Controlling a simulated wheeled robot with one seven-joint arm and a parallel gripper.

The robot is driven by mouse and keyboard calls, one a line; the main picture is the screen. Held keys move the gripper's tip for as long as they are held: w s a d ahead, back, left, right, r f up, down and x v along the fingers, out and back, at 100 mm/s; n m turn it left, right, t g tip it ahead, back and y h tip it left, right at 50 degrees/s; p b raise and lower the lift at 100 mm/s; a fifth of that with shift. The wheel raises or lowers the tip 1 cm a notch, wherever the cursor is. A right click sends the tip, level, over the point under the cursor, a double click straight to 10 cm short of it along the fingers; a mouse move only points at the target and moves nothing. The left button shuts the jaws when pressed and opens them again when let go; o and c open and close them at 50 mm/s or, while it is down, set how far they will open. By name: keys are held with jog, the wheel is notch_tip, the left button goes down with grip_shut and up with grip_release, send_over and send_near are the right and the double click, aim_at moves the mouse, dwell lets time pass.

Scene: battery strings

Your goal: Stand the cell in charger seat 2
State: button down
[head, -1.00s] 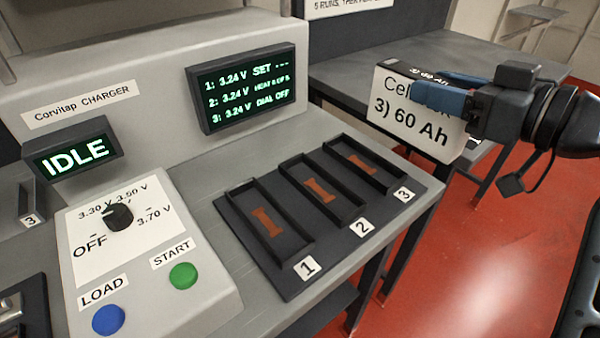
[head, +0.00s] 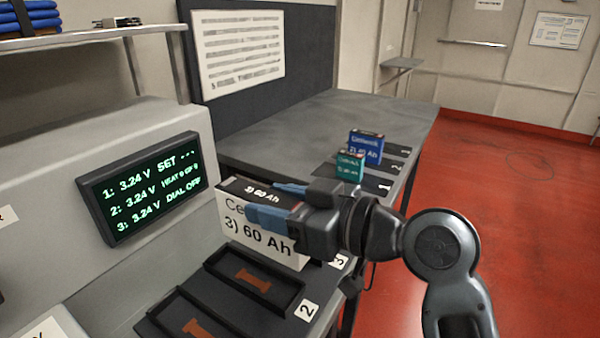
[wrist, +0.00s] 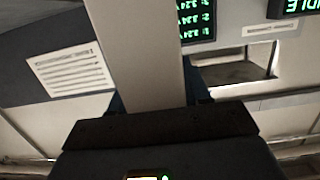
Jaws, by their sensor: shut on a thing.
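My gripper (head: 275,202), with blue finger pads, is shut on a white cell with a black top (head: 235,222) marked "3) 60 Ah". The cell looks upright and is held above the charger's seat row, hiding most of seat 3. Charger seat 2 (head: 285,299) is an empty black tray with a copper-coloured contact, just in front of the cell in the picture. In the wrist view a pale slab (wrist: 138,50) between the fingers appears to be the cell. Its underside and its gap to the seats cannot be judged.
Seat 1 (head: 160,318) is partly in view and its visible part is empty. The charger screen (head: 142,188) stands behind the seats at left. On the far bench (head: 300,115) stand a blue cell (head: 366,148) and a teal cell (head: 349,167). Red floor is clear at right.

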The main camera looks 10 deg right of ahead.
jog(key=shift+s+a+f, duration=0.3)
jog(key=shift+a+f, duration=0.15)
jog(key=shift+f, duration=0.45)
jog(key=shift+s+a+f, duration=0.3)
jog(key=shift+a+f, duration=0.15)
jog(key=shift+f, duration=0.5)
jog(key=shift+s+a+f, duration=0.3)
jog(key=shift+a+f, duration=0.15)
jog(key=shift+f, duration=0.45)
jog(key=shift+f, duration=0.15)
jog(key=c, duration=0.5)
grip_release()
jog(key=shift+f, duration=0.15)
jog(key=b+v, duration=0.1)
jog(key=v, duration=1.1)
